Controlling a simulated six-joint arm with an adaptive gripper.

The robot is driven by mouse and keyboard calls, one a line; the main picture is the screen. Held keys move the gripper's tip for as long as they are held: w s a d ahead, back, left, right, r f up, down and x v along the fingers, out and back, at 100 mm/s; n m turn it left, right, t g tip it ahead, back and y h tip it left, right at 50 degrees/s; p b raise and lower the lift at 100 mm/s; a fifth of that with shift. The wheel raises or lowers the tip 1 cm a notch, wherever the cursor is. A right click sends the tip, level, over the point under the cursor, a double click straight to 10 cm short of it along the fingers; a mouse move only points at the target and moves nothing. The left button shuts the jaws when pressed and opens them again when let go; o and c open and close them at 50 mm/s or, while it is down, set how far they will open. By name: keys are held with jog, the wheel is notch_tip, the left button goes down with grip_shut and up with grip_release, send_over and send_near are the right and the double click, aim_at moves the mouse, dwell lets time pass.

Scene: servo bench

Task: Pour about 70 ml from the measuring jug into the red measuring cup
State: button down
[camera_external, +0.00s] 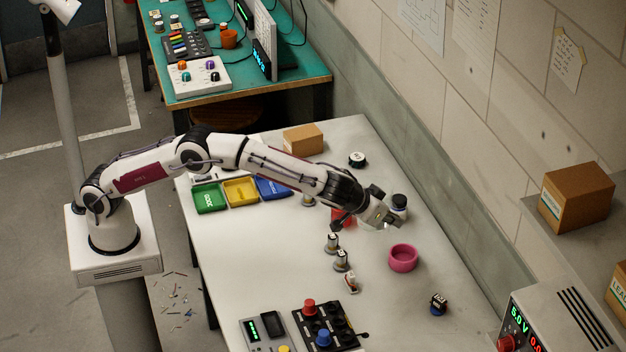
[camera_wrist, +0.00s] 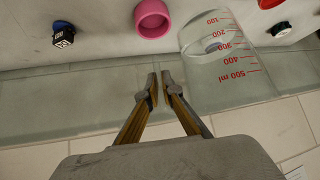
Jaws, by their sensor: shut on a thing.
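The clear measuring jug (camera_wrist: 222,75) with red marks up to 500 ml is right of my fingertips in the wrist view. My gripper (camera_wrist: 162,82) has its fingers close together, shut on the jug; the exact grip place is hard to make out. In the external view my gripper (camera_external: 384,218) is above the right part of the bench, and the jug is hard to see there. I cannot tell the liquid level.
Small weights (camera_external: 341,261) stand nearby. Green, yellow (camera_external: 240,191) and blue trays lie left; a button panel (camera_external: 326,328) is at the front. The bench's middle left is clear.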

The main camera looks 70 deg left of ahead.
jog(key=w+a+f+n+y, duration=0.1)
jog(key=w+a+f, duration=0.2)
jog(key=f, duration=0.3)
jog(key=shift+w+n+g, duration=0.3)
jog(key=shift+w+n, duration=0.1)
jog(key=shift+w, duration=0.5)
jog(key=shift+a+r, duration=0.1)
jog(key=shift+r, duration=0.05)
jog(key=shift+s+a+r+n+t+h, duration=0.6)
jog(key=shift+a+r+n+t+h, duration=0.2)
jog(key=shift+a+h, duration=0.4)
jog(key=shift+s+a+r+n+t+h, duration=0.7)
jog(key=shift+a+r+h, duration=0.2)
jog(key=shift+a, duration=0.45)
jog(key=shift+s+a+r+n+t+h, duration=0.5)
jog(key=shift+a+r+n+t+h, duration=0.25)
jog(key=shift+a+h, duration=0.45)
jog(key=shift+s+a+r, duration=0.1)
jog(key=shift+r, duration=0.05)
jog(key=shift+s+a+n+t+h+b, duration=0.35)
jog(key=shift+a+n+t+h, duration=0.15)
jog(key=shift+a, duration=0.2)
